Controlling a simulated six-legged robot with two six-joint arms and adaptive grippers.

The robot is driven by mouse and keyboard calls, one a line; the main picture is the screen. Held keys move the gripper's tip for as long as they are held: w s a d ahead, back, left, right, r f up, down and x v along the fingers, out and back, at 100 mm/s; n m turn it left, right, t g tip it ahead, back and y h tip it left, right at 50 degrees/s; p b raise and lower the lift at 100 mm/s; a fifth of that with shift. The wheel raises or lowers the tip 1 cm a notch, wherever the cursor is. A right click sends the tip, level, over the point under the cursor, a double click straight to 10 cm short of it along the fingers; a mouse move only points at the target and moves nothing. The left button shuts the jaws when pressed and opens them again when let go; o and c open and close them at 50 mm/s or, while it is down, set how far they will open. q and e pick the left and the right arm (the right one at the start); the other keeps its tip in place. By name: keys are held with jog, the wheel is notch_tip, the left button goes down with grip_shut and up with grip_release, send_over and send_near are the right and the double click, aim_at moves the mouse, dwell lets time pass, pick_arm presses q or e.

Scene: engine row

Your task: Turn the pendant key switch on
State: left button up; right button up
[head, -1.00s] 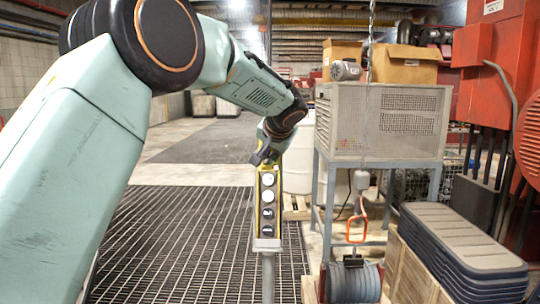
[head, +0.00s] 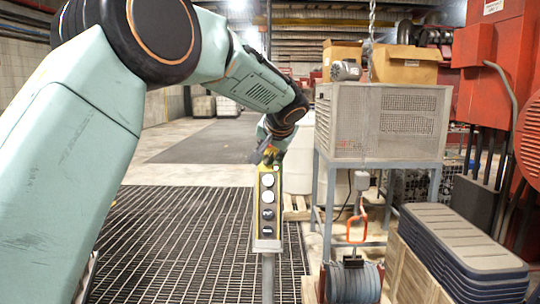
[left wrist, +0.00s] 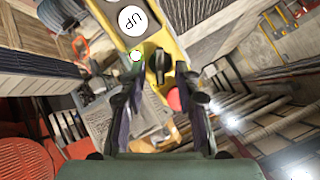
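The yellow pendant (head: 267,210) stands upright on a grey post, with white and dark round buttons on its face. In the left wrist view its yellow face (left wrist: 130,37) shows an "UP" button, a small lit green-white lamp (left wrist: 136,56), the black key switch (left wrist: 158,66) and a red button (left wrist: 173,98). My left gripper (head: 271,153) is at the pendant's top end. In the left wrist view the left gripper (left wrist: 161,82) has its two dark fingers apart, with the key switch between the fingertips. Contact with the switch cannot be told. My right gripper is not in view.
A metal mesh cabinet (head: 385,122) on a stand, with cardboard boxes (head: 403,64) on top, is right of the pendant. A chain hoist with an orange hook (head: 357,232) hangs over a motor (head: 352,281). The floor grating (head: 170,235) left is clear.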

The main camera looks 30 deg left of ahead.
pick_arm(q)
jog(key=v, duration=1)
jog(key=shift+s+d+r, duration=0.2)
jog(key=shift+r, duration=0.05)
jog(key=shift+s, duration=0.15)
